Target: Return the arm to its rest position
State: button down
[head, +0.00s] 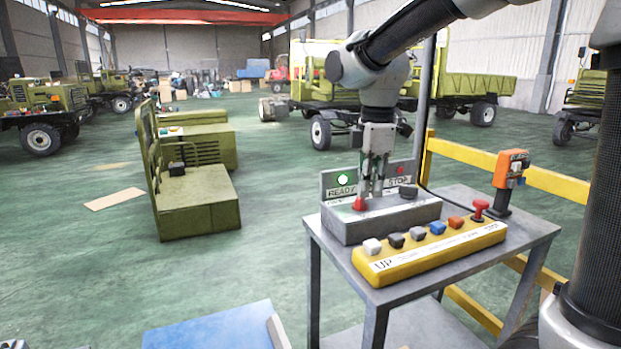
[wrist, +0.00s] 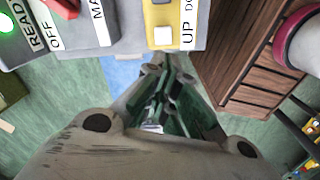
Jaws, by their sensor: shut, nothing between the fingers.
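My arm reaches in from the upper right of the head view, and my gripper (head: 372,192) points down over the grey control box (head: 385,221). The gripper is shut and empty. Its tips are close to the box's red switch (head: 359,204) and black knob (head: 408,192); I cannot tell whether they touch anything. In the wrist view the closed fingers (wrist: 157,68) show at the centre, with the grey box (wrist: 95,35) beyond them at the upper left.
The box and a yellow button panel (head: 430,250) stand on a grey metal table (head: 490,262). A green READY lamp (head: 343,179) is lit behind the box. An orange device (head: 511,168) and yellow railing (head: 560,182) are to the right. Green floor (head: 90,255) lies open leftward.

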jog(key=s+d+m+t, duration=0.4)
jog(key=s+d+m, duration=1.3)
jog(key=s, duration=0.2)
jog(key=shift+s+d, duration=0.25)
jog(key=shift+d, duration=0.05)
jog(key=shift+a+f, duration=0.1)
